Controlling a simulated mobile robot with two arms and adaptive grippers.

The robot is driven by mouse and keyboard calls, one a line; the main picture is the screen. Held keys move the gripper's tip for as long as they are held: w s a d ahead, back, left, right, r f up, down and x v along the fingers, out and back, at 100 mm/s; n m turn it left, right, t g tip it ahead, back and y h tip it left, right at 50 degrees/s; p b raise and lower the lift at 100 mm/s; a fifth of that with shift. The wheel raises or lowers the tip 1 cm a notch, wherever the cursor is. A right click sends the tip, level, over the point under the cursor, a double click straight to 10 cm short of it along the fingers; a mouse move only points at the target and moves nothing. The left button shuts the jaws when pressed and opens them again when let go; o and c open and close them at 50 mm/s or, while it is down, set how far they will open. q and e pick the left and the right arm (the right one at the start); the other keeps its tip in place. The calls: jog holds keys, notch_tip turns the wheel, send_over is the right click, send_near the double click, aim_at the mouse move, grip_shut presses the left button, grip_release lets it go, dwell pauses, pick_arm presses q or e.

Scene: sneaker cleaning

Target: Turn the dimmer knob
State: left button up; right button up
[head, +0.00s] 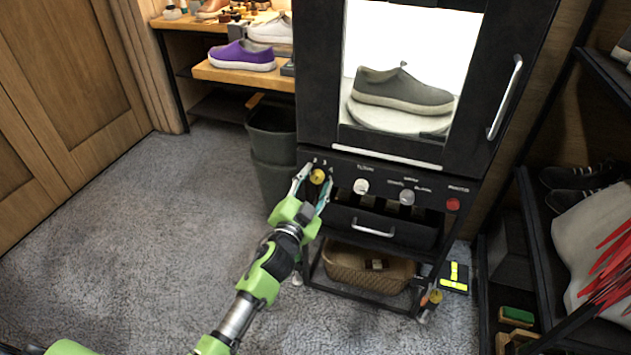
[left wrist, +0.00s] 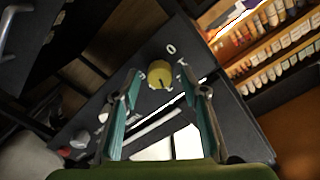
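A round yellow knob (head: 318,176) is at the left end of the black cabinet's control panel (head: 337,199). My left gripper (head: 316,180) is open, with one finger on each side of this knob. In the left wrist view the yellow knob (left wrist: 160,74) sits between and slightly beyond the fingertips (left wrist: 160,85); I see gaps on both sides and cannot tell of any contact. A white knob (head: 361,186), a grey knob (head: 407,197) and a red button (head: 453,204) follow to the right. The small panel labels are too blurred to read surely. My right gripper is out of view.
Above the panel, a grey shoe (head: 403,89) stands on a white round turntable (head: 397,116) in the lit cabinet. Dark bins (head: 272,135) stand close left of the cabinet. A drawer handle (head: 373,228) projects below the panel. Open carpet (head: 150,230) lies to the left.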

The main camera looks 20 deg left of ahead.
pick_arm(q)
jog(key=shift+s, duration=0.2)
jog(key=s, duration=1.1)
jog(key=shift+s+a, duration=0.2)
jog(key=shift+s, duration=0.1)
